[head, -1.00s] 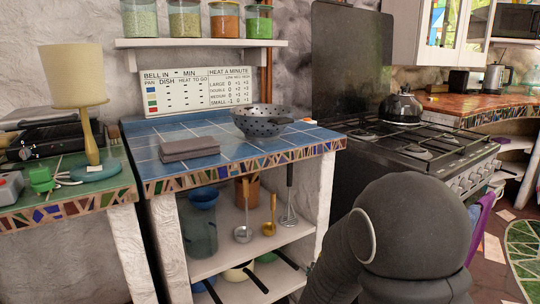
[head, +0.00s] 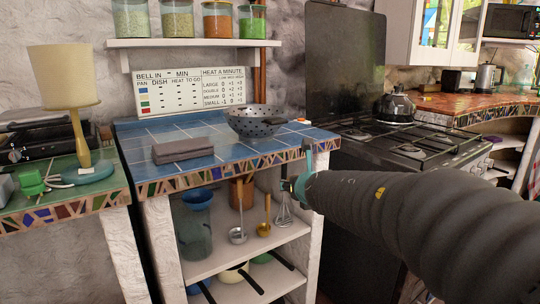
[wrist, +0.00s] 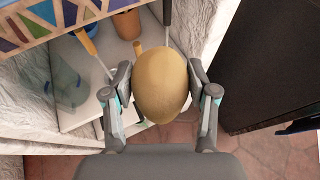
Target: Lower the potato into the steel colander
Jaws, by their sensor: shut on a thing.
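The steel colander (head: 254,121) stands upright on the blue tiled counter (head: 225,138), near its back right, and its bowl has dark holes. My gripper (wrist: 164,88) is shut on the potato (wrist: 163,84), a yellow-brown oval held between both fingers in the wrist view. In the head view my gripper (head: 303,182) is in front of the counter's mosaic edge, below the tile top and in front of the shelves. The potato is hidden by my arm in the head view. The colander is out of the wrist view.
A black stove (head: 400,140) with a kettle (head: 395,106) stands to the right. Ladles and a whisk (head: 283,211) hang below the counter. A lamp (head: 70,90) stands at left.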

